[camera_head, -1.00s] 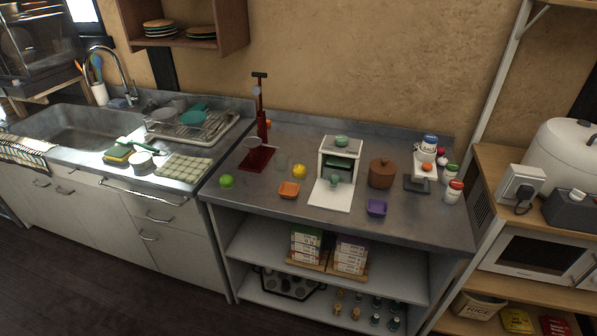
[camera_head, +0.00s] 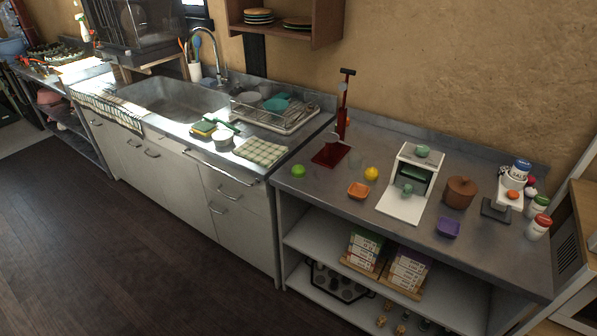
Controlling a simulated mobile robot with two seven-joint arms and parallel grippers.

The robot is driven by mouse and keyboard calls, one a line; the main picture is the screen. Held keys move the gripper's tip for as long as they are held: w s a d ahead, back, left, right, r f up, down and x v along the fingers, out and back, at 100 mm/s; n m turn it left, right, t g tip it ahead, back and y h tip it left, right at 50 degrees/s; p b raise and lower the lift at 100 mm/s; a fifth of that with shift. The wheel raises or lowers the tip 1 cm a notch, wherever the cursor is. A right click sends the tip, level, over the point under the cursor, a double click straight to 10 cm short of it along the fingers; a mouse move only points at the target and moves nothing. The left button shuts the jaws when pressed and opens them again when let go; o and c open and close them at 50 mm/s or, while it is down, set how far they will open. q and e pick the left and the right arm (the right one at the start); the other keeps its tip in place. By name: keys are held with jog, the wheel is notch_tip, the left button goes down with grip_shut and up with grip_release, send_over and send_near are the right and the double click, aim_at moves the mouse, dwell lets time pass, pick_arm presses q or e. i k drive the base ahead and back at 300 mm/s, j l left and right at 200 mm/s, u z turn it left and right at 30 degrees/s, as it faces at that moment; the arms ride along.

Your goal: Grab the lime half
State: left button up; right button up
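A small round green thing (camera_head: 298,171), which looks like the lime half, sits near the left front corner of the grey counter (camera_head: 330,202). It is too small to tell whether it is cut. It is left of the red press stand (camera_head: 331,153) and the orange square bowl (camera_head: 358,190). A yellow lemon-like fruit (camera_head: 371,174) lies to its right. Neither of my grippers is in view.
A white box with an open front flap (camera_head: 400,205), a brown lidded pot (camera_head: 459,192) and a purple bowl (camera_head: 447,228) stand further right. Left are a checked cloth (camera_head: 260,151), dish rack (camera_head: 275,118) and sink (camera_head: 175,98). Dark floor (camera_head: 120,250) is clear in front.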

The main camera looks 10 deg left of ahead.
aim_at(297, 170)
jog(key=i+j+z, duration=0.2)
jog(key=j, duration=0.45)
jog(key=i+j+z, duration=0.15)
jog(key=j, duration=0.55)
jog(key=i+j+z, duration=0.2)
jog(key=j, duration=0.5)
jog(key=i+j+z, duration=0.15)
jog(key=j, duration=0.6)
jog(key=i+j+z, duration=0.2)
jog(key=j, duration=0.55)
jog(key=k, duration=0.1)
